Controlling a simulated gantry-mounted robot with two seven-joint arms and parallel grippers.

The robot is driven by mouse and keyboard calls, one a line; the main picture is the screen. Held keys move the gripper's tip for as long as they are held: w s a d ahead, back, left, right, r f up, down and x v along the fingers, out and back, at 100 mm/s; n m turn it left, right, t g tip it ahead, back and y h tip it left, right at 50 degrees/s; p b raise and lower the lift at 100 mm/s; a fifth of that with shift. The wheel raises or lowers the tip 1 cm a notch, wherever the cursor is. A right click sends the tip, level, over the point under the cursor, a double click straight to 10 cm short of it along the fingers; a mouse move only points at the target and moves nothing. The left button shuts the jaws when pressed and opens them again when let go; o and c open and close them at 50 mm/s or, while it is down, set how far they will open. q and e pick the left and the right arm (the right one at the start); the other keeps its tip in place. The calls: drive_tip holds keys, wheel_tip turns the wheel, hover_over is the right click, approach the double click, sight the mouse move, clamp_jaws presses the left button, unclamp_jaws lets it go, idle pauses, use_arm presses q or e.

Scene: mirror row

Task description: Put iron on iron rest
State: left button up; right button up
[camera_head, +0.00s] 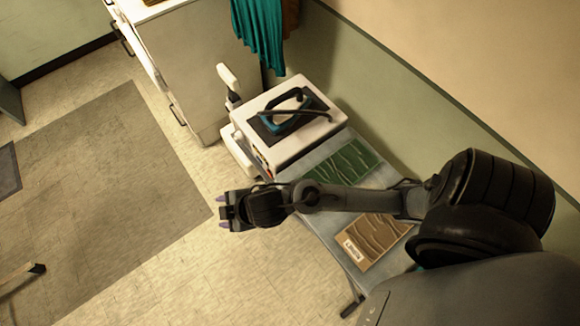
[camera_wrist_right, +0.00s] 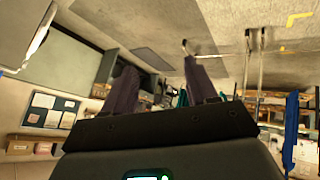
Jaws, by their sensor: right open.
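A dark iron with teal edges and a black handle (camera_head: 270,124) sits on top of a white box-shaped unit (camera_head: 291,151) in the head view. I cannot tell which part is the iron rest. My right gripper (camera_head: 226,211) hangs over the open floor, left of and nearer than the white unit, well apart from the iron. In the right wrist view its two dark purple fingers (camera_wrist_right: 158,68) are spread with nothing between them. The iron is not clearly seen in that view. My left gripper is not in view.
A grey board (camera_head: 332,247) below the unit carries a green panel (camera_head: 345,163) and a brown panel (camera_head: 367,243), partly under my right arm. A teal cloth (camera_head: 260,30) hangs beside a white cabinet (camera_head: 195,65). The wall (camera_head: 440,130) bounds the right. The left floor is mostly clear.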

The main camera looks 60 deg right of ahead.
drive_tip(key=s+d+f+m+g+h, duration=0.2)
drive_tip(key=s+d+m, duration=0.5)
drive_tip(key=s, duration=0.7)
drive_tip(key=shift+s+d+f+g, duration=0.15)
drive_tip(key=shift+d+f+g, duration=0.35)
drive_tip(key=shift+d+g, duration=0.6)
drive_tip(key=shift+a, duration=0.15)
wheel_tip(320, 180, up, 3)
drive_tip(key=p, duration=0.3)
